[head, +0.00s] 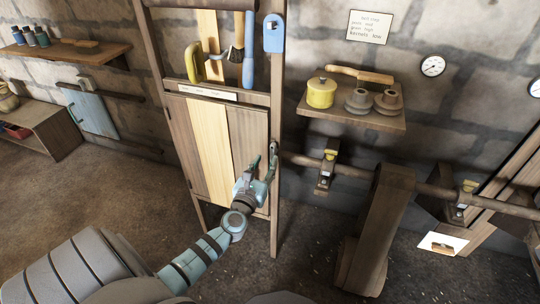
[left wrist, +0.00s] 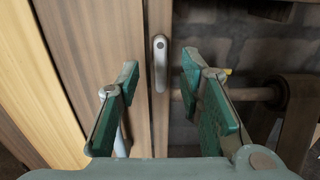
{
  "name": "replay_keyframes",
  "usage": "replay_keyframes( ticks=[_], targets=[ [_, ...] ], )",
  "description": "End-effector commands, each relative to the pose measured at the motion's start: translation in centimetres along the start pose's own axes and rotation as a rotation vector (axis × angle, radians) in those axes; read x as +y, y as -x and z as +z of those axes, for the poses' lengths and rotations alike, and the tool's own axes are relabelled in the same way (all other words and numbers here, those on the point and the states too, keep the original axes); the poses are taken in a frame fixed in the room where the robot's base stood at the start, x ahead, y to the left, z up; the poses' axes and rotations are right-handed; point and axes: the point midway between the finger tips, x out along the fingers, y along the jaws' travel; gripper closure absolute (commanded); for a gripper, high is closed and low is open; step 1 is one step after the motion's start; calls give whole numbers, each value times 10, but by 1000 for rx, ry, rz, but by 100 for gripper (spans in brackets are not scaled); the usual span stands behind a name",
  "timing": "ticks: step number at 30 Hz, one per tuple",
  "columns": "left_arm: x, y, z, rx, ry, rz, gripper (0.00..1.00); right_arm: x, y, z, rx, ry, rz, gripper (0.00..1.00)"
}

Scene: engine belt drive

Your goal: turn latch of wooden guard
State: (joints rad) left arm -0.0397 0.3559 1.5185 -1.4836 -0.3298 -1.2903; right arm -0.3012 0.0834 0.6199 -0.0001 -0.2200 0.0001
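The wooden guard (head: 210,146) is an upright plank panel with a pale middle board, set in a wooden frame. Its pale board (left wrist: 38,85) shows at the left of the left wrist view. The latch (left wrist: 160,66) is a small grey metal oblong hanging upright on the frame post, with a dark pivot near its top. It also shows in the head view (head: 274,147), just above the fingers. My left gripper (head: 263,164) is open and empty in front of the guard's right edge. In the left wrist view its green-padded fingers (left wrist: 165,82) stand either side of the latch, apparently not touching it. My right gripper is not in view.
A horizontal shaft (head: 305,160) runs right from the frame through a bearing to a tall wooden belt casing (head: 378,215). A shelf (head: 352,112) with a yellow pot is above it. Floor left of the frame is clear.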

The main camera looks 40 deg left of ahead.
Motion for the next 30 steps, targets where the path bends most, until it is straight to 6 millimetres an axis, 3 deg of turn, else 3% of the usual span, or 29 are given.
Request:
replay_keyframes(
  ticks=[3,6,17,24,30],
  targets=[
    [0,-29,-2,-1,2,1,66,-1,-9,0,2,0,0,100],
    [0,-43,-3,0,2,1,66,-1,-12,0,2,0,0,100],
    [0,-52,-2,2,3,0,66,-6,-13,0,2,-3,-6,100],
    [0,-52,-2,2,3,0,100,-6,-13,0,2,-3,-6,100],
    [0,-52,-2,2,6,0,100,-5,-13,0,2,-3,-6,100]
  ],
)
